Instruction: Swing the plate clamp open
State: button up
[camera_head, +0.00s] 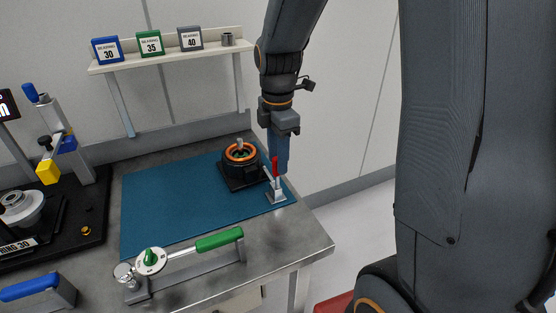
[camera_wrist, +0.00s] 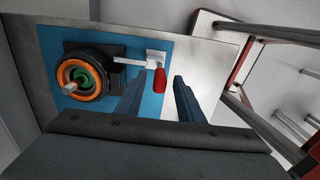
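The plate clamp (camera_head: 277,194) has a pale metal base and a red handle (camera_head: 275,166). It stands on the blue mat's right end, handle upright. In the wrist view, its bar (camera_wrist: 128,62) reaches left to the black plate under the round housing with an orange ring (camera_head: 241,153), also seen in the wrist view (camera_wrist: 104,80). My gripper (camera_head: 281,172) points down at the clamp. In the wrist view my gripper (camera_wrist: 158,80) is open and empty, the red handle (camera_wrist: 160,79) showing between its fingertips. I cannot tell whether the handle is within the fingers' reach.
A green-handled tool (camera_head: 219,239) lies on a rest at the table's front. A black fixture (camera_head: 90,215) stands at left. A shelf (camera_head: 165,58) with bearing boxes hangs behind. The blue mat (camera_head: 165,205) is clear left of the housing. The table's right edge is close to the clamp.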

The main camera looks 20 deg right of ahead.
jog(key=shift+f, duration=0.75)
grip_shut()
